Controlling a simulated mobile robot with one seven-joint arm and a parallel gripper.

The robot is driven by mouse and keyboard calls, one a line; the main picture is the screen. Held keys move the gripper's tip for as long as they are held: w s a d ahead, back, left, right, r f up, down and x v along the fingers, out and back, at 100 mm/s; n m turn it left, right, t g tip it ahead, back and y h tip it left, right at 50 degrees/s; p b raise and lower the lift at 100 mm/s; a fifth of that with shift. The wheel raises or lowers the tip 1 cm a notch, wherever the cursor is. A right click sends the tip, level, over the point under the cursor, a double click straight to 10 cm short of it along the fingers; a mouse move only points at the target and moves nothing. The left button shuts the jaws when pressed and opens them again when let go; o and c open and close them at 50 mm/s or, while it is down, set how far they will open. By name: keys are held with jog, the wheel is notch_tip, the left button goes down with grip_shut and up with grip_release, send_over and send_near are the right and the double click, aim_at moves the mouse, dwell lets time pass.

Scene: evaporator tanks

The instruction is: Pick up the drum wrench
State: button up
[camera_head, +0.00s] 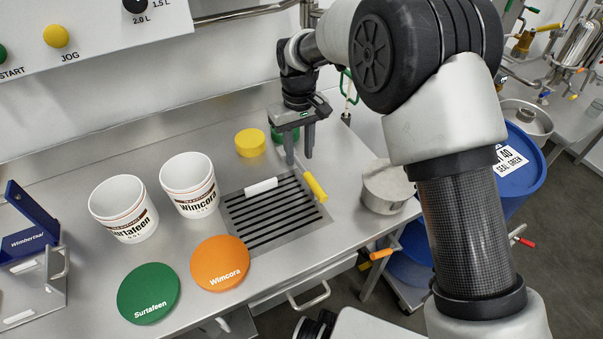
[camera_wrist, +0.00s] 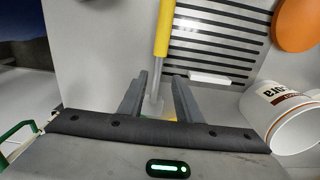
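What looks like the drum wrench has a yellow handle (camera_head: 315,186) and a grey metal shaft. It lies at the right back corner of the slotted drain grate (camera_head: 280,228), its metal end pointing back under my gripper (camera_head: 299,160). In the wrist view the yellow handle (camera_wrist: 164,30) runs up from the metal shaft (camera_wrist: 157,84). My gripper (camera_wrist: 161,76) is open and points down, with one finger on each side of the shaft in that view. I cannot tell whether the fingers touch it. The head of the wrench is partly hidden.
A steel pot (camera_head: 387,187) stands right. Two white buckets (camera_head: 189,184) (camera_head: 123,208) and orange (camera_head: 220,263) and green lids (camera_head: 149,293) are left.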

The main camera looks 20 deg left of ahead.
aim_at(301, 165)
jog(key=shift+d+f+b, duration=0.15)
jog(key=shift+f+b, duration=0.3)
jog(key=shift+f, duration=1.1)
jog(key=shift+d+f+b, duration=0.1)
jog(key=shift+f+b, duration=0.35)
jog(key=shift+f, duration=1.05)
jog(key=shift+c, duration=0.4)
jog(key=shift+w, duration=0.1)
grip_shut()
